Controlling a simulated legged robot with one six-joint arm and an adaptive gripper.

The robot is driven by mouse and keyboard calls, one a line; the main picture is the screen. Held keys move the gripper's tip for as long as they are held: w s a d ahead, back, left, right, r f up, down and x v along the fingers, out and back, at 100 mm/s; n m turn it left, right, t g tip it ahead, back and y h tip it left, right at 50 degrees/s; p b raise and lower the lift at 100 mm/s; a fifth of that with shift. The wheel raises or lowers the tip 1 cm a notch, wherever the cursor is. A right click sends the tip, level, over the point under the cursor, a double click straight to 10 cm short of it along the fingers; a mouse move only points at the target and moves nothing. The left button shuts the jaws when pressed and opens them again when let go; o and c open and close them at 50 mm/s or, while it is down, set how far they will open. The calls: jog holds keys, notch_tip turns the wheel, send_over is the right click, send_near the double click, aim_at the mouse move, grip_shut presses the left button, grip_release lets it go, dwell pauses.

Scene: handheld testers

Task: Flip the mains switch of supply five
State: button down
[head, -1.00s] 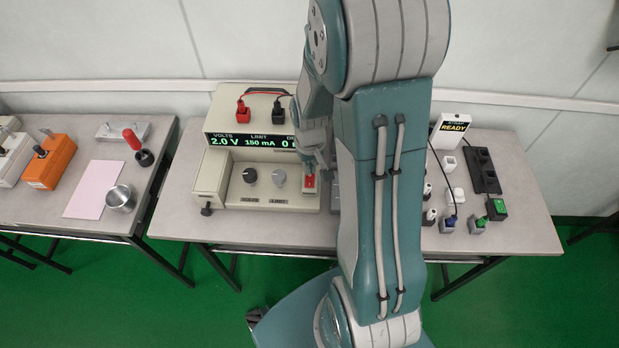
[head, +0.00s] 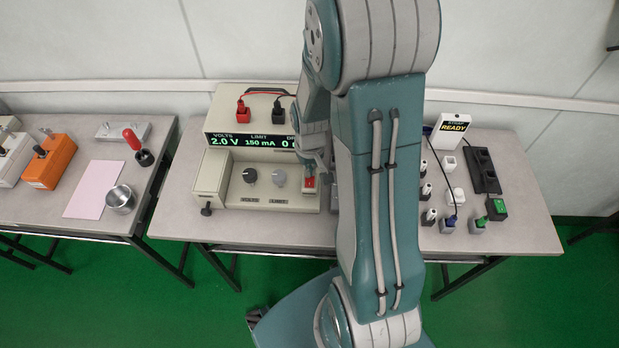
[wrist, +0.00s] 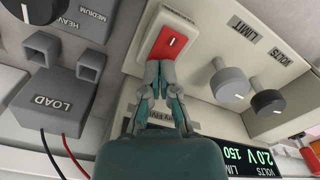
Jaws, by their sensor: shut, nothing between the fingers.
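The power supply (head: 225,190) is a beige unit on the middle table, with a lit display (head: 245,142) reading 2.0 V and 150 mA. Its mains switch is a red rocker (head: 309,183) at the right end of the front panel; in the wrist view the red rocker (wrist: 172,43) sits in a white frame and bears a white line mark. My gripper (wrist: 158,66) is shut and empty, its fingertips at the rocker's edge nearest the display. Whether they touch it I cannot tell. In the head view my arm partly hides the gripper.
A dark knob (head: 250,176) and a grey knob (head: 279,178) stand left of the switch. A LOAD block (wrist: 50,103) with red and black leads is close by in the wrist view. A READY sign (head: 453,126) and several small parts stand to the right.

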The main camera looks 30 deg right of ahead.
jog(key=shift+f, duration=0.2)
jog(key=shift+r, duration=3.5)
